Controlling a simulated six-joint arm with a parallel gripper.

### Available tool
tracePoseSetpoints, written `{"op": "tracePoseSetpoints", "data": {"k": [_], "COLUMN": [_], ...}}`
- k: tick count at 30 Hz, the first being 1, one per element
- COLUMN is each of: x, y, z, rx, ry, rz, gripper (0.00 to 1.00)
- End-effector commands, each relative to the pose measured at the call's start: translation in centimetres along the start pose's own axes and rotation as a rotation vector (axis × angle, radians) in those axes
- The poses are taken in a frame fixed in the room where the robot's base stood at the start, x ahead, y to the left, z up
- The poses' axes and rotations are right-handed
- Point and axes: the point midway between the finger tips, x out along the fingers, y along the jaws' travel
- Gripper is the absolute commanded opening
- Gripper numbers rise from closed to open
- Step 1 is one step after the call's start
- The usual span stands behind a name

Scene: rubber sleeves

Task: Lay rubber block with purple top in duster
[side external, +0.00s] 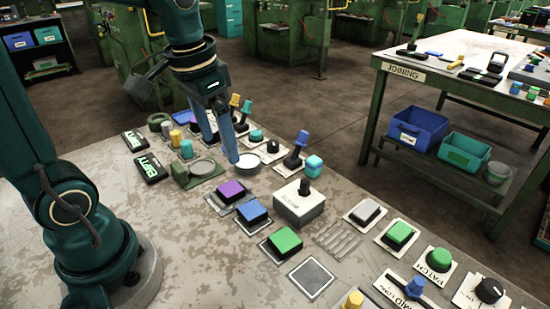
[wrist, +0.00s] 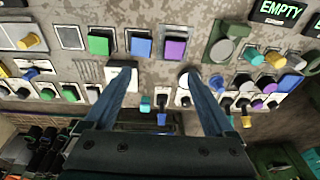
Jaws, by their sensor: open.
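The rubber block with a purple top (side external: 231,190) sits on a dark square plate on the workbench, left of a blue-topped block; it also shows in the wrist view (wrist: 175,46). No label marks the duster; a green fixture with a round grey dish (side external: 201,168) lies beside the purple block, but I cannot tell if it is the duster. It shows in the wrist view (wrist: 223,50) with nothing visible on the dish. My gripper (side external: 224,152) is open and empty above the bench, beyond the purple block. Its spread fingers also show in the wrist view (wrist: 163,72).
A white round dish (side external: 248,161) is close to one fingertip. Blue (side external: 252,211) and green (side external: 286,239) blocks line the bench beside the purple one. A white box with a black knob (side external: 299,206) stands behind them. Several knobs and levers crowd the far edge.

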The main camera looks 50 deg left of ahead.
Motion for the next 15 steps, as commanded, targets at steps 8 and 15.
{"op": "tracePoseSetpoints", "data": {"k": [8, 15], "x": [-1.6, -1.3], "y": [3.8, 5.0], "z": [4.7, 6.7], "rx": [0.000, -0.008], "ry": [0.226, 0.318], "rz": [0.010, 0.034], "gripper": [0.89, 0.89]}}
